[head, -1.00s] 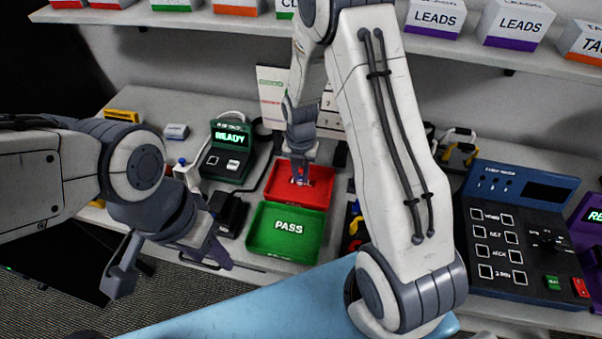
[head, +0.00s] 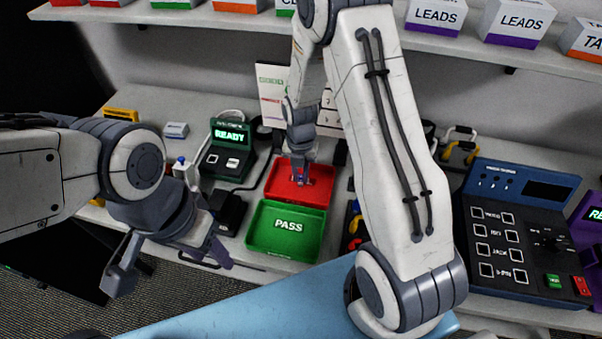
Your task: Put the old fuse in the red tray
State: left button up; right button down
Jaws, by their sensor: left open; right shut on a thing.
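The red tray (head: 315,195) sits on the bench behind the green PASS tray (head: 262,228). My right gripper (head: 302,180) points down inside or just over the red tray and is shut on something. The held thing is too small and too hidden by the fingers to make out clearly, so I cannot tell whether it is the old fuse or whether it touches the tray floor. My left gripper (head: 172,272) is open and empty in front of the bench, left of the trays.
A tester reading READY (head: 228,145) stands left of the red tray, with a dark block (head: 229,212) in front of it. A large blue tester (head: 510,240) stands at the right. A shelf with labelled boxes (head: 435,15) runs above. My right arm hides part of the bench.

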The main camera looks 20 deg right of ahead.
jog(key=shift+c, duration=0.9)
grip_release()
jog(key=shift+r+p, duration=3.4)
jog(key=shift+r, duration=0.65)
jog(key=shift+a, duration=0.1)
jog(key=s+a+r+m+b, duration=0.1)
jog(key=s+a+r+m, duration=0.2)
jog(key=a+r+m, duration=0.25)
jog(key=s+a+r+m, duration=0.2)
jog(key=s+r+m, duration=0.1)
jog(key=s+m, duration=0.2)
jog(key=s+a+r+m+b, duration=0.1)
jog(key=s+a+r+m, duration=0.2)
jog(key=s+m, duration=0.3)
jog(key=s+a+r+m+y+b, duration=0.1)
jog(key=s+a+r+m, duration=0.2)
jog(key=s, duration=0.6)
jog(key=shift+s+a+r+m, duration=0.15)
jog(key=shift+s+r+m, duration=0.35)
jog(key=shift+m, duration=0.75)
